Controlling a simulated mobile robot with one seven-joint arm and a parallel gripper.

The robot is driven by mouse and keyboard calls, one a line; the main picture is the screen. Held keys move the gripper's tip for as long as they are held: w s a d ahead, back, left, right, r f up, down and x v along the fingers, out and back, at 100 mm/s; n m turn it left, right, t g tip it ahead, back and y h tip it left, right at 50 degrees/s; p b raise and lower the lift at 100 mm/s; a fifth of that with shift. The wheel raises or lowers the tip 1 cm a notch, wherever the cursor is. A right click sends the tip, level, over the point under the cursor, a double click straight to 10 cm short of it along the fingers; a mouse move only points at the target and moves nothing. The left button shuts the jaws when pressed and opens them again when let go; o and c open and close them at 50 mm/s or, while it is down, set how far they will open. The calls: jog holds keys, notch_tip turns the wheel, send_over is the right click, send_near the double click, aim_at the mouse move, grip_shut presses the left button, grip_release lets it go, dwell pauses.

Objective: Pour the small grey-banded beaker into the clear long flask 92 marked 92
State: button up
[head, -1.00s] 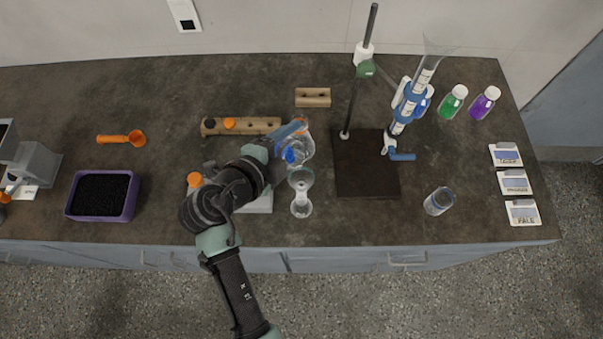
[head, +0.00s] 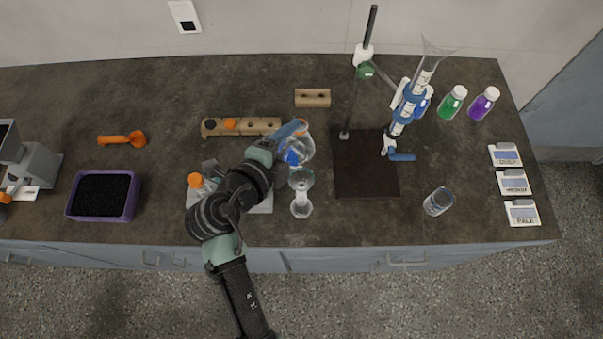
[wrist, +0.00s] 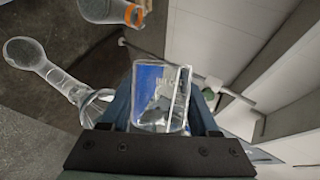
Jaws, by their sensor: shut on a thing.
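My gripper (wrist: 160,110) is shut on a small clear beaker (wrist: 178,98). Blue shows inside the beaker, with small print on its wall; I cannot make out a grey band. In the head view the beaker (head: 292,157) is partly behind my gripper (head: 284,146). A clear long flask (head: 301,206) with a narrow neck and wide flared mouth stands just below the beaker in the picture. In the wrist view this flask (wrist: 50,70) is at the left, its flared mouth close to the beaker. I cannot read its mark or see any liquid in it.
A glass vessel with an orange band (wrist: 115,10) is close by. The stand's dark base (head: 366,185) and burette (head: 408,105) are to the right. An empty-looking glass (head: 438,201) stands farther right. A wooden rack (head: 262,126) is behind my arm.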

jog(key=shift+b, duration=0.35)
jog(key=shift+r+m+t+y+b, duration=0.3)
jog(key=shift+r+m+t+b, duration=0.15)
jog(key=shift+b, duration=0.95)
dwell(0.8)
jog(key=shift+s+d+f+m+t+b, duration=0.1)
jog(key=shift+f+m+t+b, duration=0.4)
jog(key=shift+b, duration=1.95)
